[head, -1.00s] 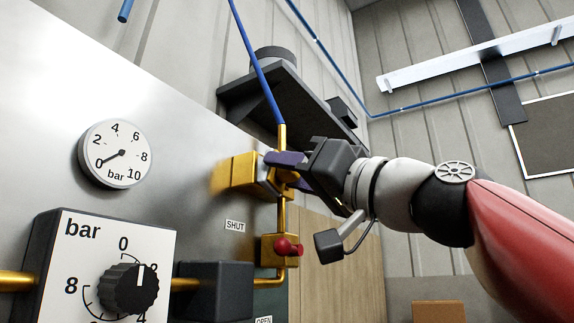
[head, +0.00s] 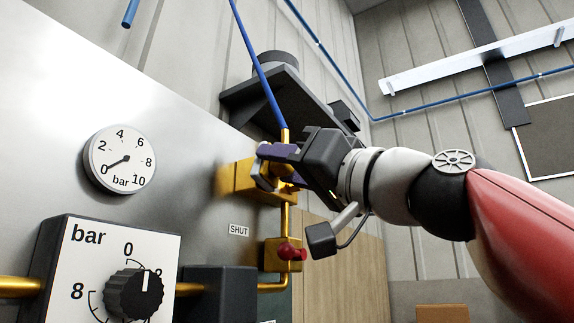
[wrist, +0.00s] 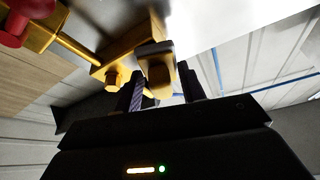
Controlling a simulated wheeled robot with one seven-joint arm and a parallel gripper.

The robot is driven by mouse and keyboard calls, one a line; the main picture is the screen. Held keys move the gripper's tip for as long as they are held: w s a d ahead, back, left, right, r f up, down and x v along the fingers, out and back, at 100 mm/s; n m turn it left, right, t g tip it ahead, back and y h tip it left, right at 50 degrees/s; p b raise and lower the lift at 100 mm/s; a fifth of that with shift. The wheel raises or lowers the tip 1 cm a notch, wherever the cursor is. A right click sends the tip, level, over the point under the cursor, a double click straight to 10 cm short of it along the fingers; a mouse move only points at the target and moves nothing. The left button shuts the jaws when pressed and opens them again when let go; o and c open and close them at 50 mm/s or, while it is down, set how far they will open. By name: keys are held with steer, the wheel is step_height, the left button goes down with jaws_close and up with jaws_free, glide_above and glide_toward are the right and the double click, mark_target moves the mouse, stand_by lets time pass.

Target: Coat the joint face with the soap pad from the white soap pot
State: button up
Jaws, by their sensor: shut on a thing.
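My gripper (head: 278,165) is at the brass fitting on the metal panel, its fingers closed around a small grey-and-tan block, which looks like the soap pad (wrist: 157,62). In the head view the pad's grey edge shows at the fingertips, in front of the brass joint block (head: 246,184). In the wrist view the pad overlaps the brass block (wrist: 118,52); I cannot tell whether they touch. The joint face is mostly hidden behind the pad and fingers. No white soap pot is in view.
A blue hose (head: 256,70) runs down into the fitting. A red-handled valve (head: 291,252) sits just below. A dark shelf (head: 268,92) juts out above. A gauge (head: 120,159) reading near 0 and a black knob (head: 134,294) are at left.

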steer(key=shift+f, duration=0.1)
steer(key=shift+s+d, duration=0.9)
steer(key=shift+d, duration=0.25)
steer(key=shift+s+d, duration=0.85)
steer(key=shift+d, duration=0.25)
steer(key=shift+d, duration=0.1)
steer(key=shift+s+d, duration=0.95)
steer(key=shift+d, duration=0.15)
